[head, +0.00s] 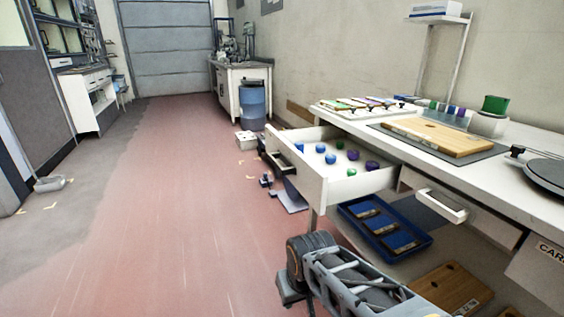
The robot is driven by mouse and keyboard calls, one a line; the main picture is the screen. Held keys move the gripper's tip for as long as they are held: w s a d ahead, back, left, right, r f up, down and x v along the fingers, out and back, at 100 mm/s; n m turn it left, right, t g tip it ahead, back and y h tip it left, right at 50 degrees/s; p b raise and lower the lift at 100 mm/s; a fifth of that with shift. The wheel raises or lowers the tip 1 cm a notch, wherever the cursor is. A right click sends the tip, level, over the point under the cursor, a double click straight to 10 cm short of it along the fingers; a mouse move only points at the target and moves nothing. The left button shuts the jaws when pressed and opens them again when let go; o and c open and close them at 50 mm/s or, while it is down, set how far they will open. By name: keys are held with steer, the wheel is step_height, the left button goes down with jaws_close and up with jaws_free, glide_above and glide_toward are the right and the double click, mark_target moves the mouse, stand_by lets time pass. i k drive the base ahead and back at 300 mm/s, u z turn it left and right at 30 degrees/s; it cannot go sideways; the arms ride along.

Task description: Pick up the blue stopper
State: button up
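Blue stoppers lie in the open white drawer (312,190) at the right of the head view. One blue stopper (330,158) is near the drawer's middle, another blue one (320,148) is just behind it, and a smaller one (299,147) is further left. They are round and small, standing apart from each other. My grey arm shows at the bottom, in front of the drawer. I cannot make out my gripper's fingers. Nothing touches the blue stoppers.
Green stoppers (351,172) and purple stoppers (371,165) share the drawer. The white worktop (480,180) overhangs its right, with a wooden board (445,137) on top. A blue tray (385,228) is below. The reddish floor at left is clear.

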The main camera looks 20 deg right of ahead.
mark_target(330, 159)
steer(key=u, duration=1.05)
steer(key=i, duration=1.75)
steer(key=z, duration=1.85)
